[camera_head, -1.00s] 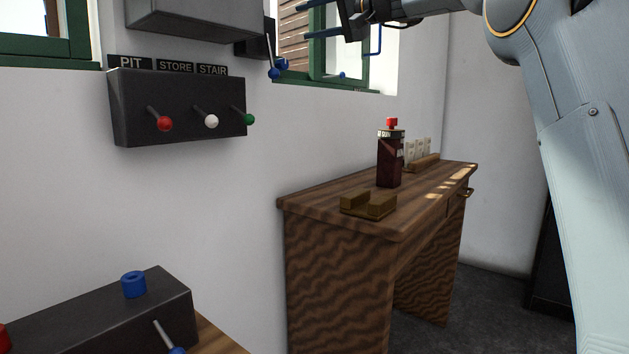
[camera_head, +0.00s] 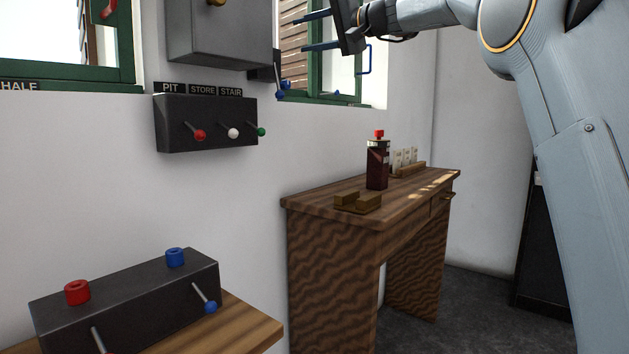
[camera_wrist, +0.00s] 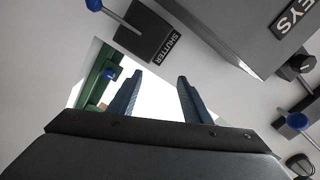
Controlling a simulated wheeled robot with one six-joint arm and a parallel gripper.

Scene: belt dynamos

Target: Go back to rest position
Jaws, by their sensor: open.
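My gripper (camera_head: 318,32) is raised at the top of the head view, in front of the green-framed window (camera_head: 318,72). Its two blue fingers are apart with nothing between them. In the wrist view my gripper (camera_wrist: 157,92) also shows open and empty, its fingers against the bright window. My arm reaches in from the right of the head view.
A black box labelled SHUTTER (camera_wrist: 150,33) and a grey KEYS box (camera_wrist: 235,35) are close by in the wrist view. A three-lever panel (camera_head: 207,124) hangs on the wall. A wooden desk (camera_head: 330,203) holds a dark red bottle (camera_head: 376,168). A black box (camera_head: 130,300) stands at lower left.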

